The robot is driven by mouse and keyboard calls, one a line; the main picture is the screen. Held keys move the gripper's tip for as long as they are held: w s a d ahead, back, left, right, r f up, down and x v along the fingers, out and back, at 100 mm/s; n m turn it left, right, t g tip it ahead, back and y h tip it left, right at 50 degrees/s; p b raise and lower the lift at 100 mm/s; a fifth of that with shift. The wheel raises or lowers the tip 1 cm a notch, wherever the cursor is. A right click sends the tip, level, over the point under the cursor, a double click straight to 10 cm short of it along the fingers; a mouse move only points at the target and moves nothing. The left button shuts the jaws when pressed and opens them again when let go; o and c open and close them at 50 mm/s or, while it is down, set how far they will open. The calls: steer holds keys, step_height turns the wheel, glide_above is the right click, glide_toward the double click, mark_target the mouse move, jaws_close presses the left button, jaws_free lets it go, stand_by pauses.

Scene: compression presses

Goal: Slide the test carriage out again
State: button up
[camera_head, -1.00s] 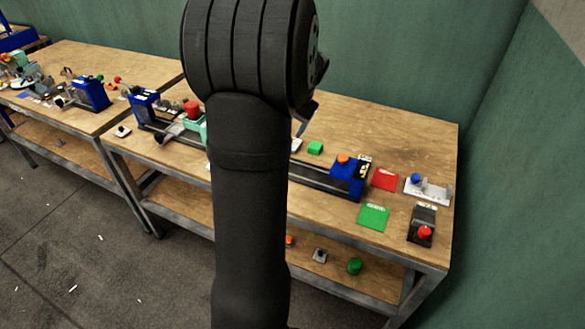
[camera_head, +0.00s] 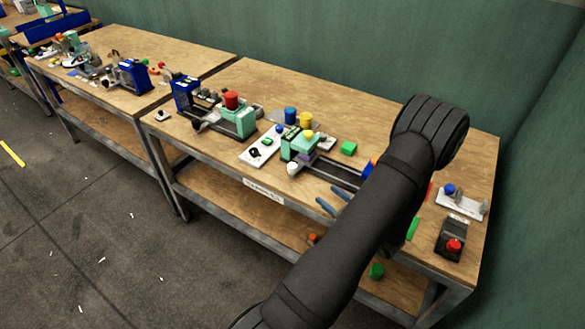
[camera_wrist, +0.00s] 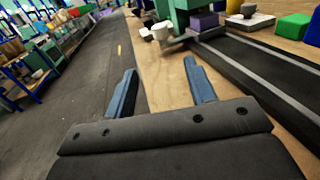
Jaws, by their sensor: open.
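A purple block (camera_wrist: 203,21) sits low at the press, over the rail (camera_wrist: 262,66). A white knob (camera_head: 292,168) sticks out at the press's front; in the wrist view it shows as a pale knob (camera_wrist: 160,31). I cannot clearly tell the carriage's outline from the press. My gripper (camera_head: 326,197) has blue fingers and is open and empty, near the table's front edge, apart from the knob. It also shows in the wrist view (camera_wrist: 160,66).
A green block (camera_head: 348,148) lies behind the rail. A white panel (camera_head: 261,147) and a second press with a red knob (camera_head: 232,100) stand to the left. A red button box (camera_head: 453,244) is at the right. My arm hides the rail's right end.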

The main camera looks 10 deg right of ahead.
mark_target(296, 170)
steer(key=x, duration=1.7)
steer(key=shift+w, duration=0.2)
